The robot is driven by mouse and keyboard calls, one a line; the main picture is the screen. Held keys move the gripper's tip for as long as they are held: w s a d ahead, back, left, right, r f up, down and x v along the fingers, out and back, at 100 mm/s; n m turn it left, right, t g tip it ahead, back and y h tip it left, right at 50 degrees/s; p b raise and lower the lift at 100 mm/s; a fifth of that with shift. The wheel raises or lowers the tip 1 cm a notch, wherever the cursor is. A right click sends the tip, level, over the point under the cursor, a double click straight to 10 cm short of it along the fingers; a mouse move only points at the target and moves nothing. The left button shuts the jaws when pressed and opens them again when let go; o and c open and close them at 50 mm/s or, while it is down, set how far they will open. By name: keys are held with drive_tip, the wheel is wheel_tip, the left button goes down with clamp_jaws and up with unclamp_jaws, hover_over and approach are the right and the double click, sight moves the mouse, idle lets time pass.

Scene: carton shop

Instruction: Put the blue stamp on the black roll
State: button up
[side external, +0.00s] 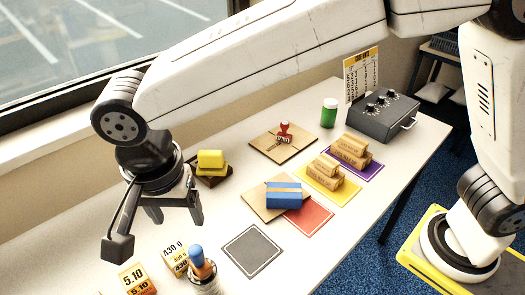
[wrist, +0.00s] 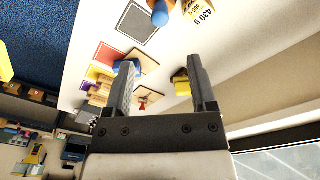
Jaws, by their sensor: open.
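A blue-topped object (side external: 196,256) with an orange part below stands in a pale cup at the front edge of the side view; I cannot tell whether it is a stamp. It also shows at the top of the wrist view (wrist: 160,14). A red stamp (side external: 284,131) stands on a flat cardboard piece. I cannot make out a black roll. My gripper (side external: 175,216) is open and empty, pointing down above the left part of the table, with the yellow block (side external: 210,159) behind it. Its two fingers spread apart in the wrist view (wrist: 161,78).
A dark grey mat (side external: 252,250) is bare. A green cylinder (side external: 329,112) and grey control box (side external: 383,116) stand farther right. Number-printed blocks (side external: 138,279) stand at the front left.

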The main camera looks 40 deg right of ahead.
drive_tip(key=w+d+f+n, duration=0.2)
drive_tip(key=w+d+f, duration=0.15)
drive_tip(key=d, duration=0.75)
drive_tip(key=s+d+f+n, duration=0.2)
drive_tip(key=d, duration=0.6)
drive_tip(key=s+d+f+n+t, duration=0.1)
drive_tip(key=s+d+f+n, duration=0.1)
drive_tip(key=d, duration=0.6)
drive_tip(key=s+d+f+n+t+y, duration=0.1)
drive_tip(key=s+d+f+n, duration=0.2)
drive_tip(key=d, duration=0.5)
drive_tip(key=shift+f, duration=0.4)
